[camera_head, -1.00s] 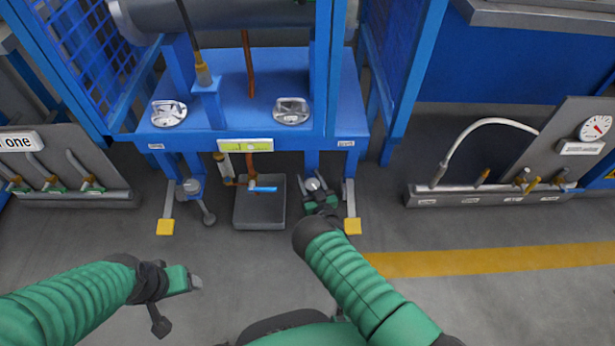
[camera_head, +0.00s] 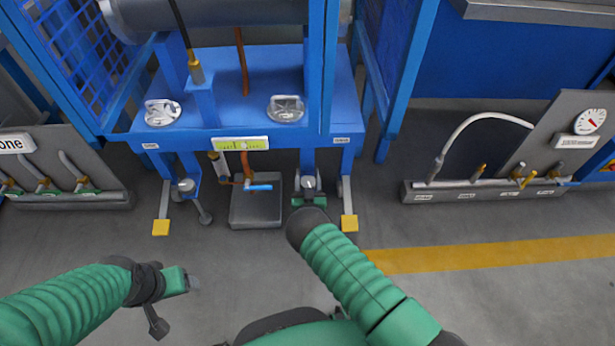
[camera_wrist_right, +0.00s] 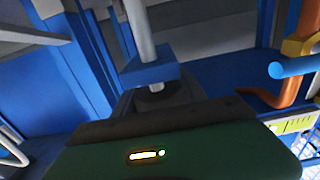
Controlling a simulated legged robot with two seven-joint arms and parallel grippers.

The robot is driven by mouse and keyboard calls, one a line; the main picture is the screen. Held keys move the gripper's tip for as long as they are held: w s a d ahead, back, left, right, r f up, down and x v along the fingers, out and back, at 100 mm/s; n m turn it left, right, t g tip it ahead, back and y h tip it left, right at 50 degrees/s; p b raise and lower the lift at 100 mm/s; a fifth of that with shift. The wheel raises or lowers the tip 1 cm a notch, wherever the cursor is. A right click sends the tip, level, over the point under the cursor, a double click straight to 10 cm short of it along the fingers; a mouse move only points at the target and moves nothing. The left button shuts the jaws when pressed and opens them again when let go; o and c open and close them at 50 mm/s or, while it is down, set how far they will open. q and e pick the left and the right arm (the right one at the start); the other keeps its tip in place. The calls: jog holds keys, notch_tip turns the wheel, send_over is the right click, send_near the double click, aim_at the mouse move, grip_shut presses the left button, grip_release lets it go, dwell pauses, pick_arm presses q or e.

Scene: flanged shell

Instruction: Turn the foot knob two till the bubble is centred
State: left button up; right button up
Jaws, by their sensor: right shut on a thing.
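The blue frame (camera_head: 225,132) carries a yellow-green bubble level (camera_head: 240,144) on its front edge. The bubble's exact place is too small to tell. The level also shows at the right edge of the wrist view (camera_wrist_right: 292,124). My right gripper (camera_head: 309,194) is shut on the foot knob (camera_head: 309,183) under the frame's right leg. In the wrist view the knob (camera_wrist_right: 163,94) sits below a blue block and grey rod, its lower part hidden by my gripper. Another foot knob (camera_head: 185,186) stands under the left leg. My left gripper (camera_head: 191,282) hangs empty over the floor, its jaws unclear.
A grey bin (camera_head: 256,208) stands on the floor between the feet, under a blue-handled valve (camera_head: 258,188). Yellow-tipped feet (camera_head: 349,223) flank it. A gauge panel (camera_head: 560,140) stands at the right. The floor in front is clear.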

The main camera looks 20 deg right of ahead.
jog(key=o, duration=1.4)
jog(key=shift+c, duration=0.2)
jog(key=p+v, duration=0.8)
jog(key=v, duration=0.9)
